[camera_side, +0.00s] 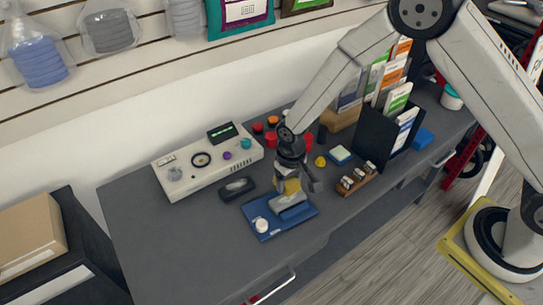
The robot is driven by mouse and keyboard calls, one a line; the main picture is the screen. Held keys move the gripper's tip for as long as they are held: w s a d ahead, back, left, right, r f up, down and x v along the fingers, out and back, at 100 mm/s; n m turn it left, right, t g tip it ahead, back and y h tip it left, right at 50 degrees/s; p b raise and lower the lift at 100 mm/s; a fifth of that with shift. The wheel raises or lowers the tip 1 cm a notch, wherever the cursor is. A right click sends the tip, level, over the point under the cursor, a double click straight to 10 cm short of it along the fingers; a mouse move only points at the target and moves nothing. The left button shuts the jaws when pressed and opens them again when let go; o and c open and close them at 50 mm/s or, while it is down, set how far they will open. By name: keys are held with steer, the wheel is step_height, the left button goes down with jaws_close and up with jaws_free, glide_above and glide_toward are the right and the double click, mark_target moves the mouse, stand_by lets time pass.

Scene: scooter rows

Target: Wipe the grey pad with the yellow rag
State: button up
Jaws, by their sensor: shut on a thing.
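The yellow rag (292,187) shows as a small yellow patch between the fingers of my gripper (295,190). My gripper points down and is shut on the rag; its fingers hide part of it. The light grey pad (288,203) lies right under the gripper, on a blue board (301,218). The rag is at the pad's upper edge in the picture; I cannot tell whether it touches the pad.
A white round knob (262,226) sits on the board's left corner. A dark oval-topped object (237,188) lies left of it. A white instrument box (207,162) stands behind. The desk's left front is clear.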

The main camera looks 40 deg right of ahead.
mark_target(279, 205)
steer(key=shift+w+a+r, duration=0.1)
steer(key=shift+w+a, duration=0.25)
steer(key=shift+a, duration=0.25)
steer(key=shift+w+a, duration=0.35)
steer(key=shift+a, duration=0.2)
steer(key=shift+f, duration=3.2)
steer(key=shift+s+d+f, duration=0.1)
steer(key=shift+d+f, duration=0.6)
steer(key=shift+f, duration=0.15)
steer(key=shift+c, duration=0.5)
steer(key=shift+s+d, duration=0.15)
steer(key=shift+d, duration=1.35)
steer(key=shift+s+d, duration=0.15)
steer(key=shift+d, duration=1.3)
steer(key=shift+w+a, duration=0.2)
steer(key=shift+a, duration=1.55)
steer(key=shift+w+a, duration=0.15)
steer(key=shift+a, duration=1.6)
steer(key=shift+a+r, duration=0.1)
steer(key=shift+a, duration=0.1)
steer(key=shift+d+r, duration=0.1)
steer(key=shift+r, duration=3.85)
